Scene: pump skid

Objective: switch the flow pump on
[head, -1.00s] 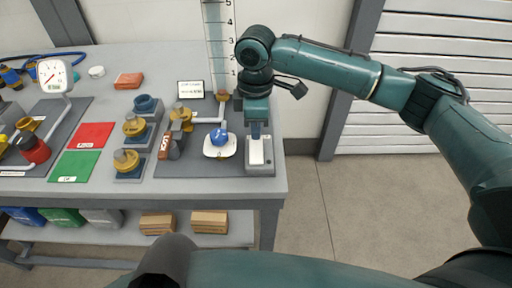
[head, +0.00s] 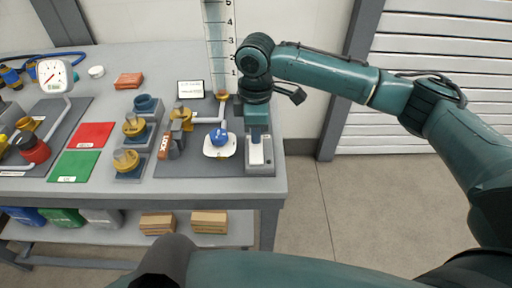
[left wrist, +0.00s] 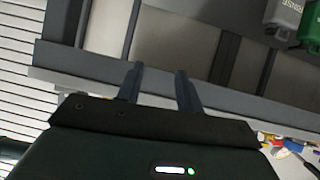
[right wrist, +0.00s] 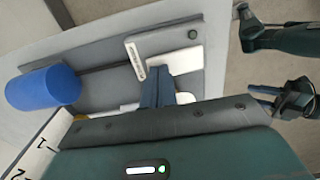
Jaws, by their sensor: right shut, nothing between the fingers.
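The switch box (head: 262,169) is a grey block with a white plate or rocker on top, at the right front end of the bench. In the right wrist view the white part (right wrist: 183,62) lies at the fingertips, beside a grey label strip and a small round green lamp (right wrist: 192,34). My right gripper (head: 257,138) is shut and empty, pointing down over the far part of the box; it also shows in the right wrist view (right wrist: 166,74). I cannot tell whether the fingertips touch the white part. My left gripper (left wrist: 160,75) is open and empty, away from the box.
A blue knob (head: 219,136) on a white dish stands just left of the box. An orange-tagged valve (head: 170,142) is farther left. The numbered level gauge (head: 219,45) rises behind. The floor right of the bench is clear.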

